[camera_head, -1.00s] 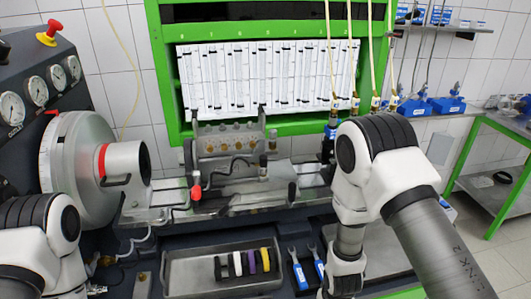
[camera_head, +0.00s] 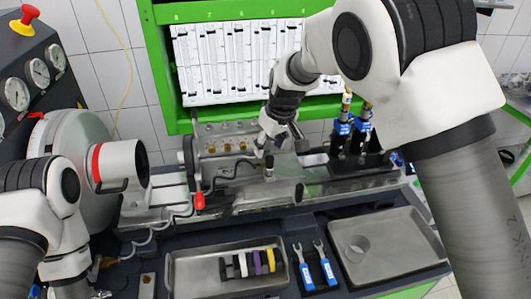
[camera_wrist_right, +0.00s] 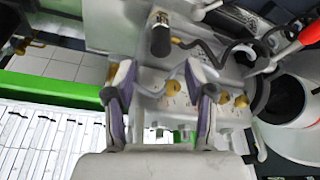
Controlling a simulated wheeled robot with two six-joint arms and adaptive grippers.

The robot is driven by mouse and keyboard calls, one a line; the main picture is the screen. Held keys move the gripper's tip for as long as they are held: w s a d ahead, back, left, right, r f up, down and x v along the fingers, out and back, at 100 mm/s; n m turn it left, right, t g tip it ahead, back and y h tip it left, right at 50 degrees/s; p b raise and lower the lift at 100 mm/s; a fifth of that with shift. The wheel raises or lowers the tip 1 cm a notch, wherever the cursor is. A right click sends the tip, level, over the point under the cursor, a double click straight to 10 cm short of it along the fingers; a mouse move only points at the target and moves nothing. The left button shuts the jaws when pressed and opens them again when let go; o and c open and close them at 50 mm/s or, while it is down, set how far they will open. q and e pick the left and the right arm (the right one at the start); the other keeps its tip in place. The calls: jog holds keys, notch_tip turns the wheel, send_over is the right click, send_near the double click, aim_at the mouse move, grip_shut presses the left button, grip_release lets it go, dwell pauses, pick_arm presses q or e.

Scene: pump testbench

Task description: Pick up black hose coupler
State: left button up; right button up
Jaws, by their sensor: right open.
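A black cylindrical piece with a brass end, which looks like the black hose coupler (camera_head: 269,166), stands on the test bench just in front of the pump block. It also shows in the right wrist view (camera_wrist_right: 160,40), beyond the fingertips, near a black hose. My right gripper (camera_head: 279,140) reaches over the pump block, close above and behind the coupler. In the right wrist view its two fingers (camera_wrist_right: 159,82) are apart with nothing held between them. Brass fittings of the block show around the fingers. My left arm is at the lower left, and its fingers are not visible.
A red-handled lever (camera_head: 199,201) stands left of the coupler. A metal tray (camera_head: 205,285) holds several coloured pieces. Two blue-handled wrenches (camera_head: 316,268) lie beside it. A right tray (camera_head: 410,250) holds one round grey piece. Blue-and-black connectors (camera_head: 350,140) stand right of the gripper.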

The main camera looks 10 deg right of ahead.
aim_at(270, 158)
jog(key=shift+x, duration=0.85)
jog(key=s+f+p, duration=0.1)
jog(key=f+p, duration=0.1)
jog(key=p, duration=0.2)
jog(key=shift+s, duration=0.15)
jog(key=w+f, duration=0.2)
jog(key=f, duration=0.1)
jog(key=shift+a+f, duration=0.1)
jog(key=shift+f, duration=0.1)
jog(key=shift+s+r, duration=0.1)
jog(key=shift+s, duration=0.1)
jog(key=c, duration=1)
jog(key=shift+s+d, duration=0.1)
jog(key=shift+d, duration=0.1)
grip_shut()
jog(key=shift+a+r, duration=0.15)
jog(key=shift+a, duration=0.1)
pick_arm(q)
jog(key=r, duration=0.4)
jog(key=shift+s+r, duration=0.3)
jog(key=shift+s, duration=0.1)
